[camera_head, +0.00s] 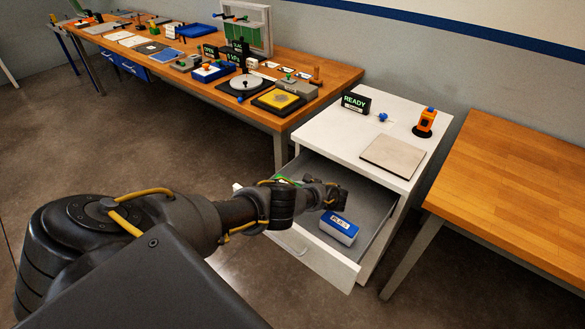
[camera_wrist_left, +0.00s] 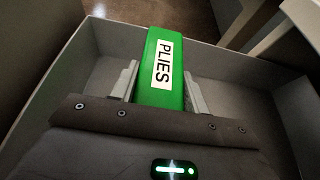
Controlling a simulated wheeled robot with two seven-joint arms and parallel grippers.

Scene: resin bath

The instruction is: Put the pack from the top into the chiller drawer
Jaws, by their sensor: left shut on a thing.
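A green pack labelled PLIES (camera_wrist_left: 165,50) is between the fingers of my left gripper (camera_wrist_left: 163,85), which is shut on it. The white chiller drawer (camera_head: 332,265) is pulled out of its cabinet. In the left wrist view the pack is over the drawer's inside, with the grey drawer wall (camera_wrist_left: 112,38) around it; I cannot tell if it touches the floor. In the head view my left wrist hides nearly all of the pack and part of the drawer. My right gripper is not in view.
A blue and white pack (camera_head: 339,228) lies in the drawer near its front right. The white cabinet top (camera_head: 350,130) carries a READY sign (camera_head: 356,102), a tan board (camera_head: 392,156) and an orange device (camera_head: 425,122). Wooden benches (camera_head: 510,190) stand on both sides.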

